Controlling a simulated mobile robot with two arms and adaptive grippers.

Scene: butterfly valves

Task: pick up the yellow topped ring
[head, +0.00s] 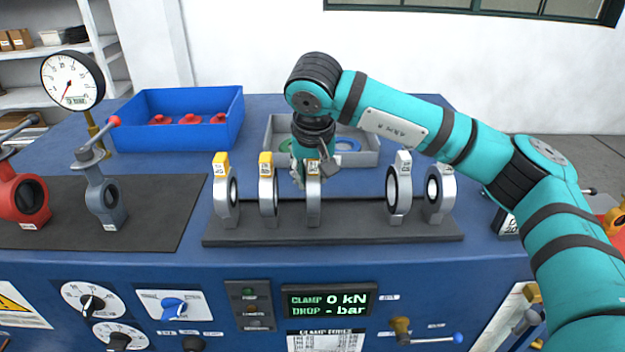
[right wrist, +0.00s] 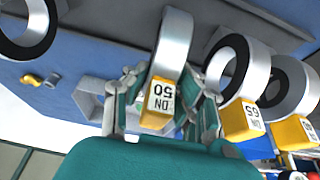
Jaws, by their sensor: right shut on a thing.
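Three yellow-topped rings stand in a row on the dark rack: a left one (head: 233,200), a middle one (head: 268,195) and a right one (head: 313,207). My right gripper (head: 305,172) comes down from above and is shut on the right one. In the right wrist view the fingers (right wrist: 162,105) sit on both sides of this ring's yellow top (right wrist: 158,103), marked DN 50. The ring is upright and appears to be at rack level; I cannot tell whether it touches the rack. My left gripper is not in view.
Two white-topped rings (head: 399,190) stand right of the held ring on the rack (head: 350,234). A grey tray (head: 370,156) and a blue bin with red parts (head: 180,138) lie behind. A grey valve (head: 103,200) and a gauge stand left.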

